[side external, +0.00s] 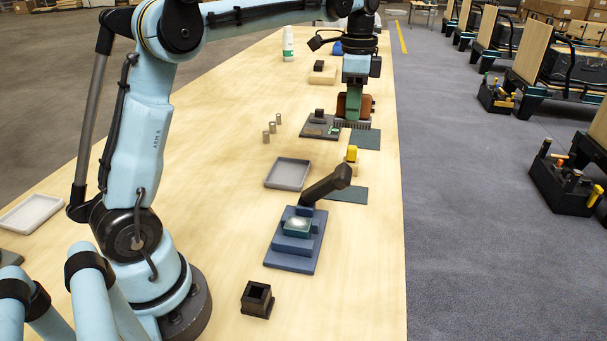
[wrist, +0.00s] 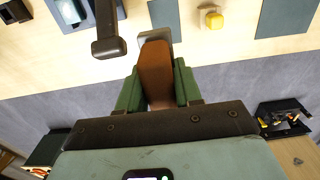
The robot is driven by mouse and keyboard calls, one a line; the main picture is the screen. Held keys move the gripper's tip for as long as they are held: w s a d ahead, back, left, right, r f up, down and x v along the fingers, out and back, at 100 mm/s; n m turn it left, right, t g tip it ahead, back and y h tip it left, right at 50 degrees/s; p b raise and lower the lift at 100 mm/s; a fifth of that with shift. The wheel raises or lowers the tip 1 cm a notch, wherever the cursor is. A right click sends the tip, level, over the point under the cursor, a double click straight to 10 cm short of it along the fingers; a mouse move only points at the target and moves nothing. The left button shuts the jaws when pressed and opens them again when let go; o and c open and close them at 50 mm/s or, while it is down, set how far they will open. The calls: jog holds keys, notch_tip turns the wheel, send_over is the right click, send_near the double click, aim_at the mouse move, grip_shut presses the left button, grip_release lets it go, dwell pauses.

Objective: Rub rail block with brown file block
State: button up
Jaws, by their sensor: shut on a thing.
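My gripper (side external: 354,108) has green fingers and is shut on the brown file block (side external: 367,106). In the wrist view the brown file block (wrist: 155,72) sits between the green fingers (wrist: 156,88), with a grey end beyond them. In the side view a grey ribbed piece shows under the fingers, above the far part of the table. The likely rail block is a teal block (side external: 297,228) with a pale patch on top, seated in a blue stepped fixture (side external: 283,259). My gripper is well away from it. Which block is the rail block is not certain.
A black angled post (side external: 327,186) rises beside the fixture. A yellow block (side external: 352,153) stands by a dark green mat (side external: 347,195). A dark plate (side external: 318,133) with small parts lies left of my gripper. A grey tray (side external: 288,174) and a black open box (side external: 257,299) lie nearer.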

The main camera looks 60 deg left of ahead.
jog(key=s+d, duration=0.5)
jog(key=s, duration=0.3)
jog(key=s+d, duration=0.4)
jog(key=s, duration=0.4)
jog(key=f, duration=1.3)
jog(key=shift+w+d+f, duration=0.15)
jog(key=shift+w+f, duration=0.1)
jog(key=shift+f, duration=0.1)
jog(key=shift+s+a+r, duration=0.3)
jog(key=shift+s+r, duration=0.05)
jog(key=shift+c, duration=0.3)
jog(key=shift+s+a+r, duration=0.1)
jog(key=shift+s+a, duration=0.15)
jog(key=shift+s+a+f, duration=0.25)
jog(key=shift+a, duration=0.05)
jog(key=shift+s+a+f, duration=0.15)
jog(key=shift+s+a, duration=1.35)
jog(key=shift+s, duration=0.05)
jog(key=w+d, duration=0.4)
jog(key=shift+w+d, duration=0.25)
jog(key=shift+w, duration=0.05)
jog(key=shift+w+d, duration=0.1)
notch_tip(320, 180, up, 8)
